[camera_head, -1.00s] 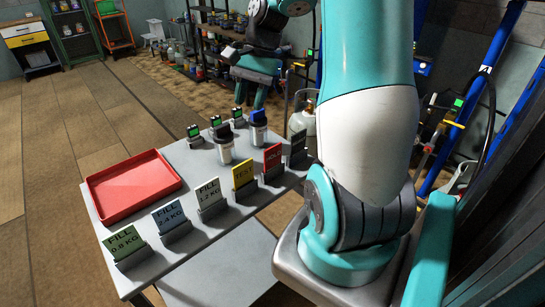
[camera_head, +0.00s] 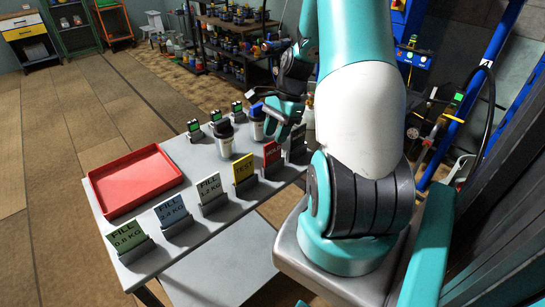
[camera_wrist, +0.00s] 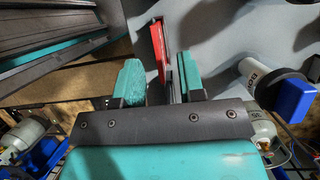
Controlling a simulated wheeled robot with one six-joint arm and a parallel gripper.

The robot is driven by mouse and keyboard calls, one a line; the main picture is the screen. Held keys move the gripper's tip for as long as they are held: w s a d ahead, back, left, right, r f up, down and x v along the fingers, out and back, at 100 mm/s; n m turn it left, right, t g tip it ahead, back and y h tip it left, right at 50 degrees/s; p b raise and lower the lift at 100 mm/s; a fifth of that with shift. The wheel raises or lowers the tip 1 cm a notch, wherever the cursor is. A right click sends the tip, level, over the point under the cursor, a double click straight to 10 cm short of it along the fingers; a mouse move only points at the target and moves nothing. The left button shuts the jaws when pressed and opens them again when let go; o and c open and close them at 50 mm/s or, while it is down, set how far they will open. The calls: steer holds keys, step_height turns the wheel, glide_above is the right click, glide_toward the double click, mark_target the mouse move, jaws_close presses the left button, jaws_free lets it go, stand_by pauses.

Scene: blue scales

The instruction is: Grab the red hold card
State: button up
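The red hold card (camera_head: 272,153) stands upright in a small dark holder on the grey table (camera_head: 205,236), between the yellow TEST card and a dark grey card. My gripper (camera_head: 286,124) is above and just behind the card row, close to the red card and the dark card. In the wrist view the red card (camera_wrist: 157,48) shows edge-on as a thin strip between my two teal fingers (camera_wrist: 160,70), nearer the right one. The fingers are apart, with a gap on the left side of the card. I cannot tell whether the right finger touches anything.
The TEST card (camera_head: 244,172) and several FILL cards stand in a row to the left. Two white bottles, one with a blue cap (camera_head: 257,121), stand behind. A red tray (camera_head: 135,181) lies at the table's left. A blue-capped bottle (camera_wrist: 255,77) is right of my fingers.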

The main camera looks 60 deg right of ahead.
mark_target(271, 149)
steer(key=shift+p+x, duration=0.45)
steer(key=shift+x, duration=2.25)
steer(key=shift+s, duration=0.1)
jaws_close()
